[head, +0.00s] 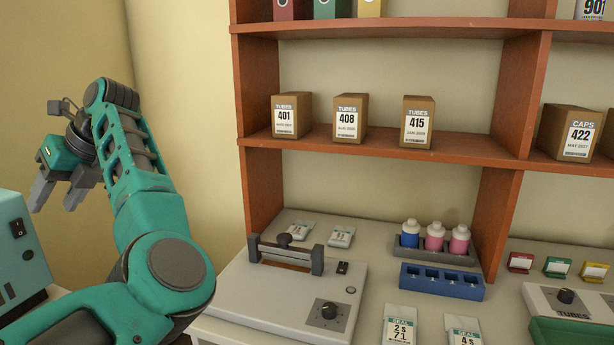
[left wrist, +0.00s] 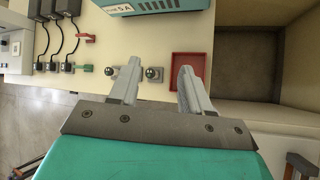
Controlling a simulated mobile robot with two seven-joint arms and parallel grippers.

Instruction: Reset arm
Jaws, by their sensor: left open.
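My left arm, teal and dark grey, comes in from the left in the head view and is folded upward. Its gripper (head: 56,200) hangs in front of the yellow wall at the far left, fingers pointing down. The left gripper (left wrist: 155,82) also shows in the left wrist view, with its two grey fingers apart and nothing between them. A teal device (head: 18,250) stands below and to the left of the gripper in the head view. My right gripper is not in either view.
A brown shelf (head: 390,147) holds tube boxes. On the bench below are a grey sealing device (head: 230,300), a blue rack (head: 442,283) and bottles in a grey holder (head: 408,252). The left wrist view shows a red tray (left wrist: 189,57) and plugs with cables (left wrist: 67,67).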

